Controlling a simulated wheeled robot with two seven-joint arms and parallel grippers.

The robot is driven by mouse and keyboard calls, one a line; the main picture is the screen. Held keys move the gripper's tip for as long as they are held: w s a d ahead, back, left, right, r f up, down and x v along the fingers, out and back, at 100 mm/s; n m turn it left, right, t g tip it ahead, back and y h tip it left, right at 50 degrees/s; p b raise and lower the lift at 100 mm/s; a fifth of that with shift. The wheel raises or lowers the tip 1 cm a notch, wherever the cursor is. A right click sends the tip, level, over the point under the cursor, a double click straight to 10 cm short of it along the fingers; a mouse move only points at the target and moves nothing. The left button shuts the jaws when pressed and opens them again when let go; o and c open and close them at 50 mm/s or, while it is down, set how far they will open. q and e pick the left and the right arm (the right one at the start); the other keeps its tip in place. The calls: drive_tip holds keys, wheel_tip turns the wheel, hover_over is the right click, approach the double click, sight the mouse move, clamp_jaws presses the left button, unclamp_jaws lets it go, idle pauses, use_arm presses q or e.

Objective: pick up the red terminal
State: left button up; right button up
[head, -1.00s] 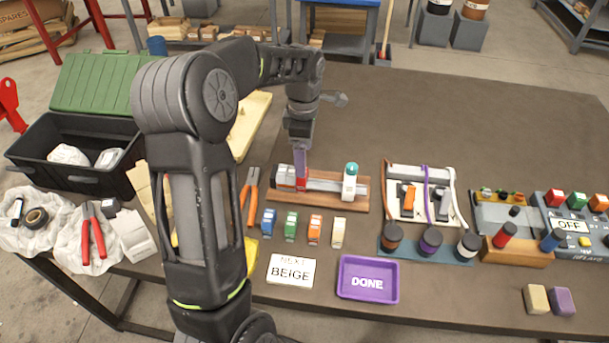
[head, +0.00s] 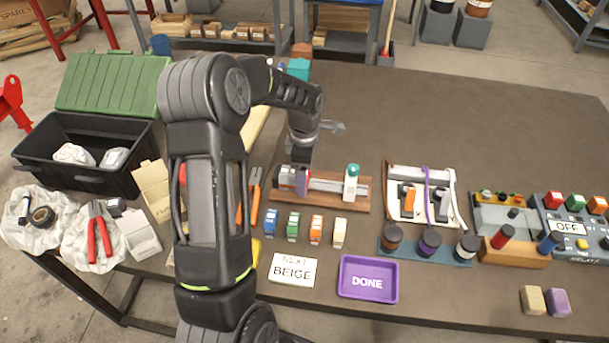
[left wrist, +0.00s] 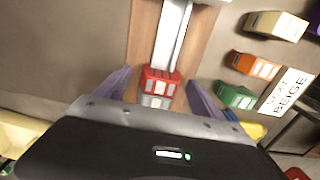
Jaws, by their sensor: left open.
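The red terminal (left wrist: 160,80) sits on a metal rail (left wrist: 172,38) on a wooden board, beside a grey terminal (left wrist: 155,101). In the left wrist view it lies between the two purple fingers of my open left gripper (left wrist: 162,92), with a visible gap on each side. In the head view my left gripper (head: 303,182) points down over the left part of the rail and largely hides the red terminal. A white block with a green top (head: 351,182) stands farther right on the rail. My right gripper is not in view.
Blue (head: 270,222), green (head: 293,225), orange (head: 316,229) and beige (head: 340,232) terminals stand in front of the board. A sign reading BEIGE (head: 294,270) and a purple DONE tray (head: 368,278) lie nearer.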

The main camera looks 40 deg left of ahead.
use_arm(q)
drive_tip(key=shift+f, duration=0.2)
drive_tip(key=shift+c, duration=0.2)
drive_tip(key=c, duration=1.4)
drive_tip(key=shift+r, duration=0.1)
wheel_tip(320, 180, up, 10)
drive_tip(key=p, duration=0.5)
drive_tip(key=shift+p, duration=0.4)
